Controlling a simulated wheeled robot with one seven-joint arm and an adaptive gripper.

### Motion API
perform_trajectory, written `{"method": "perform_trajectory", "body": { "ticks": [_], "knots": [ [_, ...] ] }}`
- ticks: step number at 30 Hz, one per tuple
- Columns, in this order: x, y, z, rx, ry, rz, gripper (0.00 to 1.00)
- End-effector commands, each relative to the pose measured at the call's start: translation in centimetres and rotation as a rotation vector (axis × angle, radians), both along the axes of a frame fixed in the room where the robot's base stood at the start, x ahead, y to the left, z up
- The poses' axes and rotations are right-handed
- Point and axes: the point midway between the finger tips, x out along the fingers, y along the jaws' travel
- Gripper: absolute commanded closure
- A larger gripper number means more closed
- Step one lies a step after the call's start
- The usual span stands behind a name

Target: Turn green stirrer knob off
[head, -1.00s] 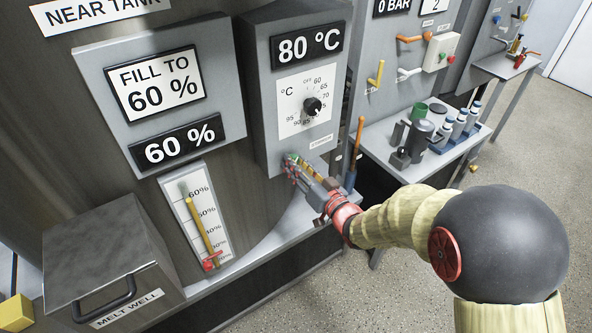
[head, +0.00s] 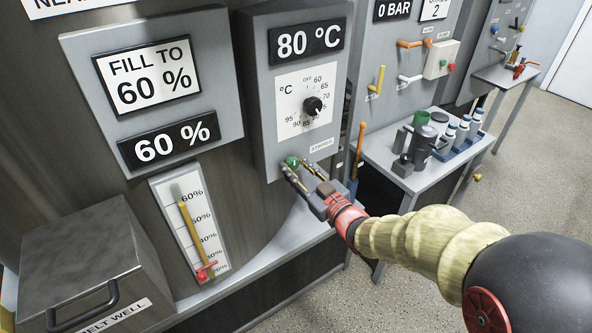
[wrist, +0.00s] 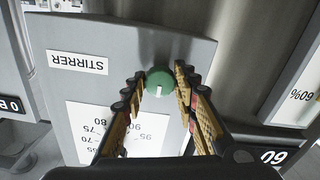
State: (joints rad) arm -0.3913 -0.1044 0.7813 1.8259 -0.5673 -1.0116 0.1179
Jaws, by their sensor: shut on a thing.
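The green stirrer knob (head: 292,162) sits low on the front of the grey control box, below the temperature dial. It also shows in the wrist view (wrist: 159,82), with a white pointer mark towards the bottom of that picture. My gripper (head: 295,169) is at the knob, with one finger on each side. In the wrist view my gripper's fingertips (wrist: 160,76) are closed on the knob's sides. The STIRRER label (wrist: 78,62) appears upside down beside the knob.
The temperature dial (head: 312,106) is just above the knob under an 80 °C display (head: 306,41). A level gauge (head: 191,224) is to the left. A side table with a bottle rack (head: 455,143) stands to the right.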

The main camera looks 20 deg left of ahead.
Motion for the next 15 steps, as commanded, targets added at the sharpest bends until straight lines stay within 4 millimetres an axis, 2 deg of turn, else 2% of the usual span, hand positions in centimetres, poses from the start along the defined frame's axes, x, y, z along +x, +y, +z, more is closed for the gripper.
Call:
{"method": "perform_trajectory", "body": {
  "ticks": [11, 12, 15],
  "knots": [
    [-0.02, -0.02, -0.12, -0.005, -0.001, -0.001, 0.96],
    [-0.02, -0.02, -0.11, -0.004, 0.0, -0.001, 0.69],
    [-0.01, -0.02, -0.1, -0.003, -0.001, 0.0, 0.64]
  ]
}}
